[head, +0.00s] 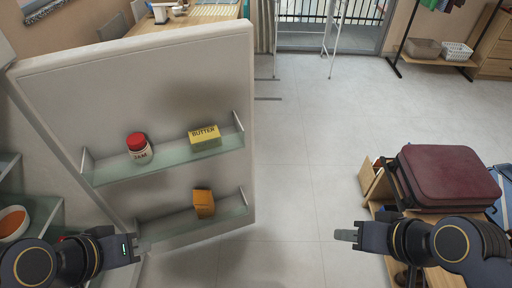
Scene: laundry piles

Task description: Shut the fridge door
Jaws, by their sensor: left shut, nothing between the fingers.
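The fridge door (180,88) stands open, with its inner side facing me. Its upper shelf holds a jam jar with a red lid (139,149) and a yellow butter box (204,137). Its lower shelf holds an orange box (203,204). The fridge interior (20,190) shows at the left edge, partly cut off. My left gripper (144,247) is shut and empty, near the lower left corner of the door; I cannot tell whether it touches it. My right gripper (345,235) is over open floor right of the door; its fingers look closed together, with nothing visible between them.
A maroon suitcase (450,175) lies on a wooden stand at the right, close to my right arm. An orange-white bowl (13,222) sits inside the fridge. A wooden table (150,38) stands behind the door. The tiled floor (300,140) between door and suitcase is clear.

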